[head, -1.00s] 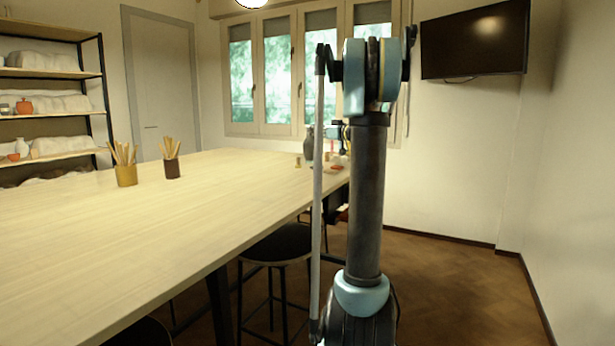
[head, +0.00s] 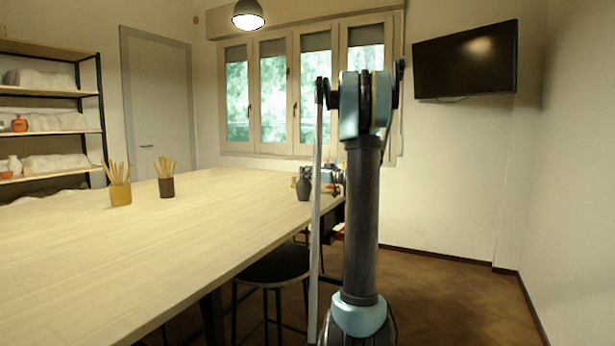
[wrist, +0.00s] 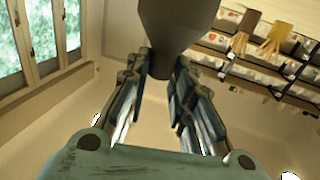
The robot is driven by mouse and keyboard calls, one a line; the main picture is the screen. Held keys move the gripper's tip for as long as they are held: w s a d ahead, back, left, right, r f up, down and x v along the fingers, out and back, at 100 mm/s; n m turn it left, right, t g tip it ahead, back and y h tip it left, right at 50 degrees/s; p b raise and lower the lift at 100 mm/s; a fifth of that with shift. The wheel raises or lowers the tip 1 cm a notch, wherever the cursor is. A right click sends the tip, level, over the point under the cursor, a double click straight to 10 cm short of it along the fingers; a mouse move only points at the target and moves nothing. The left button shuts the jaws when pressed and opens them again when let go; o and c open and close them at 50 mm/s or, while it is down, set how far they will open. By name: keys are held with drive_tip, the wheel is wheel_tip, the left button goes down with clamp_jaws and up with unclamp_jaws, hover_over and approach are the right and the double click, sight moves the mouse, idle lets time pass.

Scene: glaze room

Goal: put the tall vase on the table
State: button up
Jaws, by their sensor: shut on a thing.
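The tall vase is dark grey. In the head view the vase (head: 304,187) shows small at the far right end of the wooden table (head: 190,230), just left of my arm. In the wrist view the vase (wrist: 180,18) fills the top middle, its narrow part between my fingers. My gripper (wrist: 161,65) is shut on that narrow part, with a finger on each side. In the head view my gripper is mostly hidden behind my own arm. I cannot tell whether the vase's base touches the tabletop.
A yellow pot (head: 121,194) and a brown pot (head: 166,187) of wooden tools stand farther left on the table. A dark stool (head: 275,265) is by the near edge. A shelf (head: 50,134) stands at the left. The middle of the tabletop is clear.

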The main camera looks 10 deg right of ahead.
drive_tip(key=o, duration=0.9)
drive_tip(key=v, duration=1.2)
